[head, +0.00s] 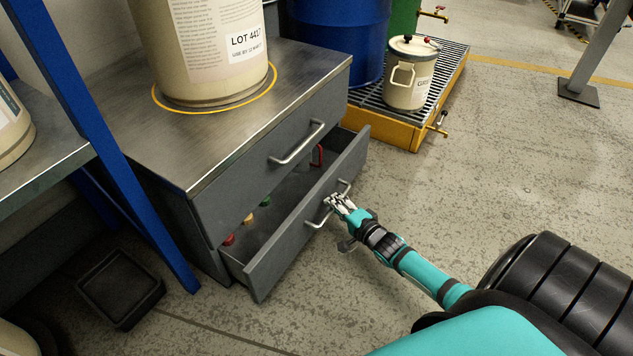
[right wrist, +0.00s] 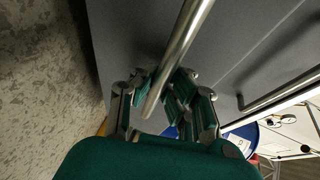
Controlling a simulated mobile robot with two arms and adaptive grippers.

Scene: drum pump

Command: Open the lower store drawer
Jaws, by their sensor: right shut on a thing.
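The lower store drawer (head: 300,240) is pulled part way out of the grey cabinet (head: 170,150). Several small coloured items, red, yellow and green, show inside it. Its bar handle (head: 322,218) is on the front panel. My right gripper (head: 338,204) is shut on this handle. In the right wrist view the handle (right wrist: 188,35) runs between the fingers of my right gripper (right wrist: 158,95). The upper drawer (head: 265,170) is closed, with its own handle (head: 298,144). My left gripper is not in view.
A large drum (head: 205,75) stands on the cabinet top. A blue shelf post (head: 130,190) and a black tray (head: 120,288) are to the left. A yellow spill pallet (head: 385,128) with a cream can (head: 408,85) stands behind right. The floor right of the drawer is clear.

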